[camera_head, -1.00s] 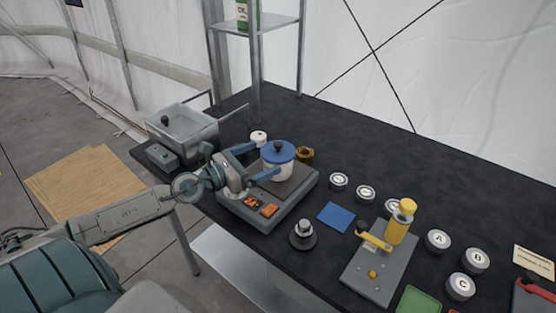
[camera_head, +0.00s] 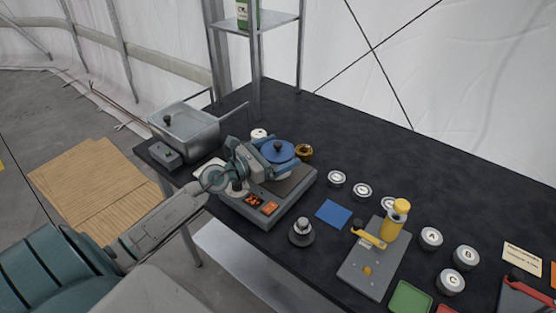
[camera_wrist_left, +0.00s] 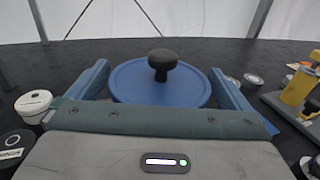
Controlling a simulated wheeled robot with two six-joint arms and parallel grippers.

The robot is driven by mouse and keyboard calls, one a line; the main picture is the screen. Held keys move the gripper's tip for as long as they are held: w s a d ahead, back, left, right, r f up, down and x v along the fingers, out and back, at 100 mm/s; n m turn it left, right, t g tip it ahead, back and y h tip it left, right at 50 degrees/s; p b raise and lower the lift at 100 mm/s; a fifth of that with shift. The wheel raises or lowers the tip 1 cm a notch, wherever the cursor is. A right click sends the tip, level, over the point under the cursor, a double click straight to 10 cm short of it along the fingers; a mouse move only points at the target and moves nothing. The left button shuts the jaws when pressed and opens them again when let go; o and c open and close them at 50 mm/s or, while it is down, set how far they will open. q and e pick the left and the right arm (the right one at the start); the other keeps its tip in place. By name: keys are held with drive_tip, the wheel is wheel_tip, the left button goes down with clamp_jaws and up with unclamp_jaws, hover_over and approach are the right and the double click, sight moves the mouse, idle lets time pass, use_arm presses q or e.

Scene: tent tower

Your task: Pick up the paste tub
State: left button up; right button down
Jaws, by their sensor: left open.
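The tub with a blue lid and dark knob (camera_head: 279,151), which I take to be the paste tub, stands upright on the scale (camera_head: 285,196). Its pale body is mostly hidden by my gripper. My left gripper (camera_head: 273,158) is open at the tub, with its palm close to the near side. In the left wrist view the blue lid (camera_wrist_left: 140,83) lies between the two blue fingers, one on each side. Small gaps show beside the lid; contact lower down is hidden. My right gripper is not in view.
A grey metal bath (camera_head: 190,128) stands left of the scale. A small white jar (camera_head: 258,135) and a brown jar (camera_head: 304,153) are near the tub. A yellow-handled press (camera_head: 396,220) and several lidded jars stand to the right. The back of the table is clear.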

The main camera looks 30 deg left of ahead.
use_arm(q)
drive_tip(key=c, duration=0.8)
drive_tip(key=shift+c, duration=1.1)
drive_tip(key=shift+r, duration=0.15)
